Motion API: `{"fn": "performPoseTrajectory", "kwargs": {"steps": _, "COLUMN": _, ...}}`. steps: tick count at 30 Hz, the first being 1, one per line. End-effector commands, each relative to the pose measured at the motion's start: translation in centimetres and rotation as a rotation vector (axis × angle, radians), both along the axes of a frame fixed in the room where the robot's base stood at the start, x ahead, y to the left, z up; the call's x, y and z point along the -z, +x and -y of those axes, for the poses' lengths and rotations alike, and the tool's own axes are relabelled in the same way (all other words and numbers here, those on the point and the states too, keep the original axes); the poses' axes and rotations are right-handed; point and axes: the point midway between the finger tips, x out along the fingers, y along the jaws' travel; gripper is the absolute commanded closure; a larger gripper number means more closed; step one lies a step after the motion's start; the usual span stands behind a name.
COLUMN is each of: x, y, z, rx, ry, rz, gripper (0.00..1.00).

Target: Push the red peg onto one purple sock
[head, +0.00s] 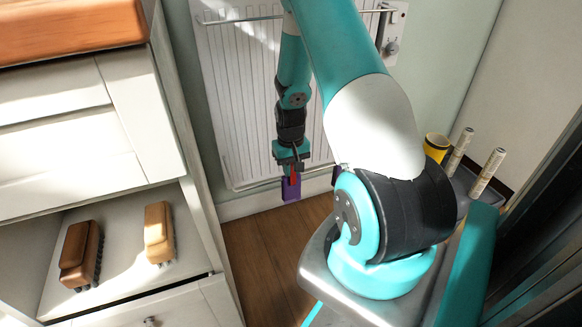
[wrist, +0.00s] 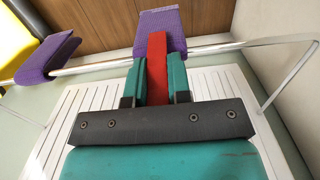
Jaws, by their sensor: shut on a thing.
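My gripper (wrist: 158,78) is shut on the red peg (wrist: 157,60), which stands between its two teal fingers. In the wrist view the peg's far end overlaps one purple sock (wrist: 171,22), which hangs over a pale rail. I cannot tell whether the peg touches or straddles it. A second purple sock (wrist: 42,60) hangs further left on the rail, clear of the gripper. In the head view my gripper (head: 291,163) points down, with the red peg (head: 293,177) just above the first purple sock (head: 291,191). The second sock is mostly hidden behind my arm there.
A white radiator (head: 235,95) stands behind the gripper, with a rail across its top. A cabinet (head: 100,165) with two brushes (head: 80,254) on an open shelf stands at left. A yellow container (head: 437,147) is at right. Wooden floor (head: 265,250) lies open below.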

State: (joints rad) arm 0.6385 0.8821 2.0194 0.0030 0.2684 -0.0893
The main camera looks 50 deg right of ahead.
Motion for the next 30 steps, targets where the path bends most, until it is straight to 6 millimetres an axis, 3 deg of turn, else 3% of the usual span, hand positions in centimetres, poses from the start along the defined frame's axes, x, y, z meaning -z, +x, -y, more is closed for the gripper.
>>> {"fn": "performPoseTrajectory", "kwargs": {"steps": 11, "x": 0.8, "y": 0.0, "z": 0.0, "rx": 0.0, "ry": 0.0, "rz": 0.0, "gripper": 1.0}}
{"fn": "performPoseTrajectory", "kwargs": {"steps": 12, "x": 0.7, "y": 0.0, "z": 0.0, "rx": 0.0, "ry": -0.001, "rz": 0.001, "gripper": 0.72}}
{"fn": "performPoseTrajectory", "kwargs": {"steps": 15, "x": 0.7, "y": 0.0, "z": 0.0, "rx": 0.0, "ry": 0.0, "rz": 0.0, "gripper": 0.52}}
{"fn": "performPoseTrajectory", "kwargs": {"steps": 23, "x": 0.6, "y": 0.0, "z": 0.0, "rx": 0.0, "ry": 0.0, "rz": 0.0, "gripper": 0.52}}
{"fn": "performPoseTrajectory", "kwargs": {"steps": 30, "x": -0.7, "y": 0.0, "z": 0.0, "rx": 0.0, "ry": 0.0, "rz": 0.0, "gripper": 0.52}}
